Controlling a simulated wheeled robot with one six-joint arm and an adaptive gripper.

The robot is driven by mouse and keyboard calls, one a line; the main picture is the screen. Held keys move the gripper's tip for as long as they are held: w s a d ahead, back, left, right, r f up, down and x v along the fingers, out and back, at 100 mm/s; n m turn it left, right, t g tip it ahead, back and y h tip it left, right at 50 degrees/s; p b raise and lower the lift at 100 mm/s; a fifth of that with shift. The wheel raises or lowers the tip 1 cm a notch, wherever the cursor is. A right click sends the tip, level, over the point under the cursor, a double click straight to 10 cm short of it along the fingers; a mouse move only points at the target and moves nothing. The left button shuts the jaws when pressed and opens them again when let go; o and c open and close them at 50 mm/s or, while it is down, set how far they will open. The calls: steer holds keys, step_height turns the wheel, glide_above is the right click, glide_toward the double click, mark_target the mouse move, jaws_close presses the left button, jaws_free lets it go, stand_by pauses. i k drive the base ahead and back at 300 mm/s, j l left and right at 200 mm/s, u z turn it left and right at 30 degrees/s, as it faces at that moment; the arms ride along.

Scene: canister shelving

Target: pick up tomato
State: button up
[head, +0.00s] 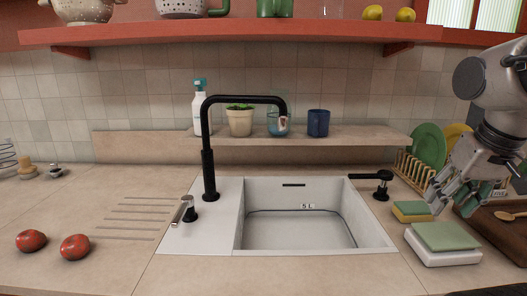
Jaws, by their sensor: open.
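Two red tomatoes lie on the beige counter at the front left in the head view. One tomato (31,240) is farther left, and the other tomato (75,247) is a little nearer the sink. They are close together but apart. My gripper (444,200) is far to the right, beyond the sink, above the sponges. It points down and left, is open, and seems to hold nothing. It is well away from both tomatoes.
Between tomatoes and gripper are the sink (300,232), black faucet (208,160) and a black-and-silver handle (189,208). A red shelf (250,31) hangs above. The counter around the tomatoes is clear.

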mark_target(76, 246)
steer(key=k+u, duration=0.15)
steer(key=u, duration=0.25)
steer(key=k+u, duration=0.15)
steer(key=u, duration=0.2)
steer(key=k+u, duration=0.15)
steer(key=u, duration=0.25)
steer(key=k+j+u, duration=0.1)
steer(key=u, duration=0.25)
steer(key=z, duration=1.25)
steer(key=u, duration=1.25)
